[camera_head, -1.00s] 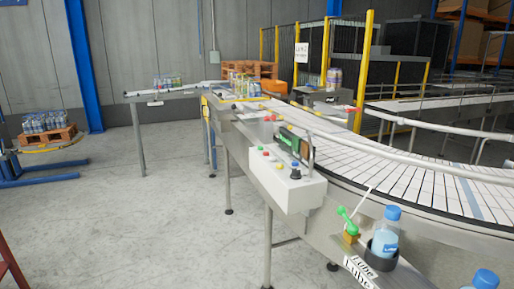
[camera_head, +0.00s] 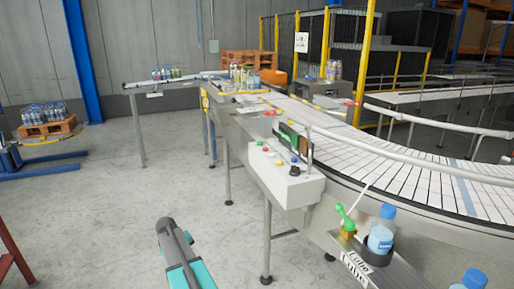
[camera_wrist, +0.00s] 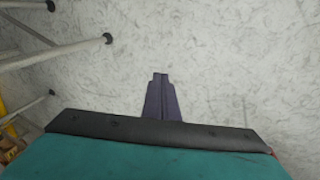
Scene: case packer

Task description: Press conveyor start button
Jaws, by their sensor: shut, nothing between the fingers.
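A white control box (camera_head: 296,190) is mounted on the side of the conveyor (camera_head: 400,185) in the head view. Its sloped top carries small buttons: a green button (camera_head: 259,143), a red button (camera_head: 266,149) and a yellow button (camera_head: 279,162). A dark knob (camera_head: 294,170) with blue above it stands near the right end. No start label is readable. My gripper (camera_head: 168,224) is low over the floor, left of and nearer than the box, apart from it. In the wrist view my gripper (camera_wrist: 160,76) has its fingers together, empty, above bare floor. The box does not show there.
A dark display panel (camera_head: 293,143) stands behind the buttons. Metal conveyor legs (camera_head: 267,240) stand right of my gripper. The floor (camera_head: 110,205) to the left is mostly clear.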

